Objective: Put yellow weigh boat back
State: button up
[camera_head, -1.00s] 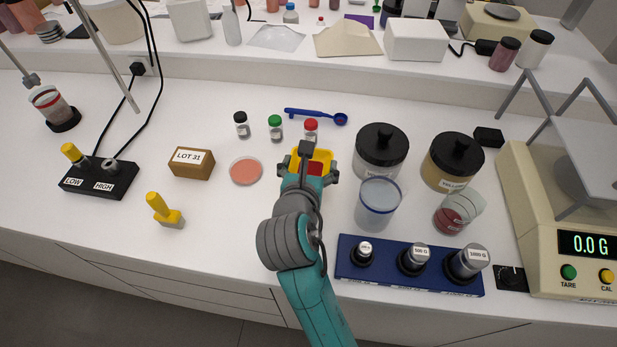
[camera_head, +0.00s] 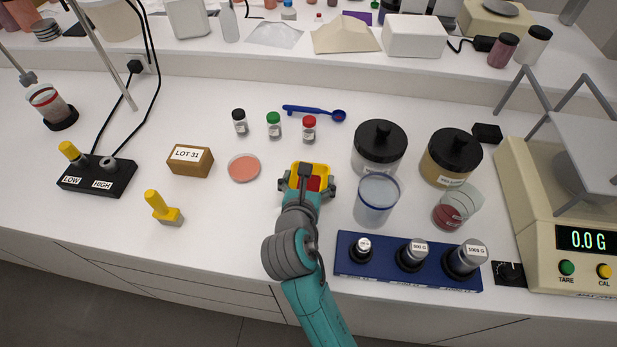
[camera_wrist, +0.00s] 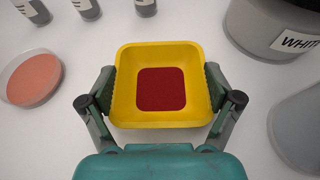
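The yellow weigh boat (camera_head: 325,170) is a square tray with a dark red patch of what looks like pigment inside. It also shows in the middle of the wrist view (camera_wrist: 161,113). My gripper (camera_head: 305,187) has one finger at the boat's left side and one at its right side, with both pads against the walls in the wrist view (camera_wrist: 161,98). The boat looks level. Whether its base touches the table is hard to tell. Part of the boat is hidden behind my gripper in the head view.
A clear blue-rimmed beaker (camera_head: 374,203) and a white-pigment jar (camera_head: 378,150) stand close on the right. The blue weight rack (camera_head: 385,275) is in front right.

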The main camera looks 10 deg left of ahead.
dwell(0.3)
jog(key=shift+r, duration=0.15)
jog(key=v, duration=1.2)
